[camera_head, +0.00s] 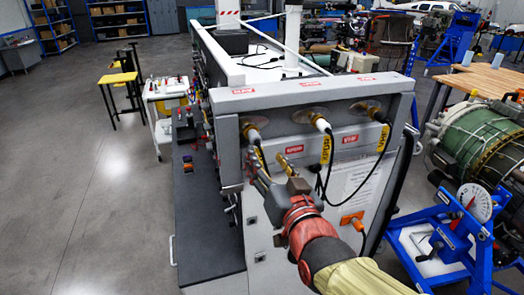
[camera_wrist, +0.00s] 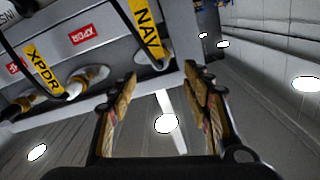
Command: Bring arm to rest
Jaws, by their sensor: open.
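My arm (camera_head: 330,250) reaches up from the bottom of the head view, with red and yellowish sections. My gripper (camera_head: 272,172) is in front of the grey test stand's panel (camera_head: 230,103), near its left side. In the wrist view my gripper (camera_wrist: 160,100) has its two fingers wide apart, with nothing between them. A yellow NAV tag (camera_wrist: 147,28) and a yellow XPDR tag (camera_wrist: 42,72) hang from the panel's plugs beyond the fingers. The nearest plug (camera_head: 252,133) is just behind and above my gripper. Contact with the panel cannot be told.
A blue stand (camera_head: 440,240) with a green engine (camera_head: 475,140) is close on the right. A white cart (camera_head: 165,105) and a yellow-topped stool (camera_head: 117,79) stand at left. The floor (camera_head: 75,190) at left is clear. Black cables (camera_head: 375,180) hang from the panel.

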